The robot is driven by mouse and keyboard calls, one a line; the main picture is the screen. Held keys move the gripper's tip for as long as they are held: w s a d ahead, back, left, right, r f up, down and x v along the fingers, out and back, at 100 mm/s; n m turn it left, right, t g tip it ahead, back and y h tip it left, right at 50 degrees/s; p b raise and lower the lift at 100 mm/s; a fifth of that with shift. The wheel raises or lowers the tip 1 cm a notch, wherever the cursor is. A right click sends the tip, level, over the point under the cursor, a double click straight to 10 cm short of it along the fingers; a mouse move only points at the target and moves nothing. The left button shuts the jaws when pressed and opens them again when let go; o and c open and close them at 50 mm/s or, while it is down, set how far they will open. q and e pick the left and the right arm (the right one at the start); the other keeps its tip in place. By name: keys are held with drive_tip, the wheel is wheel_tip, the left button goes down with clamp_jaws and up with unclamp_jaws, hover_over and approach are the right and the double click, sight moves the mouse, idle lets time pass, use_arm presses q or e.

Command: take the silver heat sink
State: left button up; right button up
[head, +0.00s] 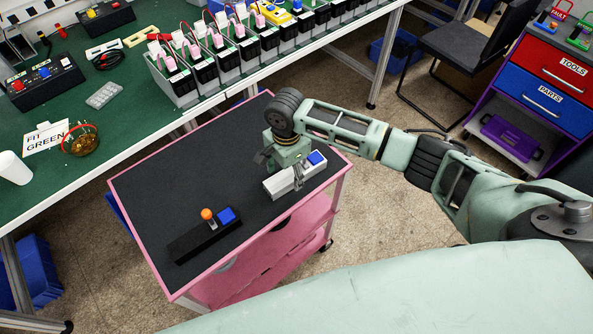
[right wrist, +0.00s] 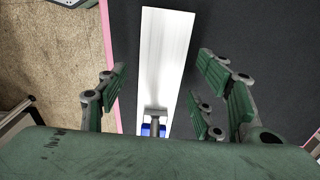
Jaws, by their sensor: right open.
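The silver heat sink (head: 283,184) is a long pale bar with a blue block and a small lever. It lies on the dark top of the pink cart, near the right edge. In the right wrist view the heat sink (right wrist: 165,55) runs up the middle, its blue block partly hidden behind a grey lever. My right gripper (head: 290,167) is over the heat sink, pointing down. In the right wrist view its open fingers (right wrist: 163,80) stand on both sides of the bar, apart from it. My left gripper is not in view.
A black bar (head: 192,243) with an orange-knobbed lever and blue block lies on the cart top (head: 170,180), front left. The green workbench (head: 120,130) holds a row of several units behind.

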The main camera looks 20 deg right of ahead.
drive_tip(key=shift+f, duration=1)
drive_tip(key=c, duration=1.5)
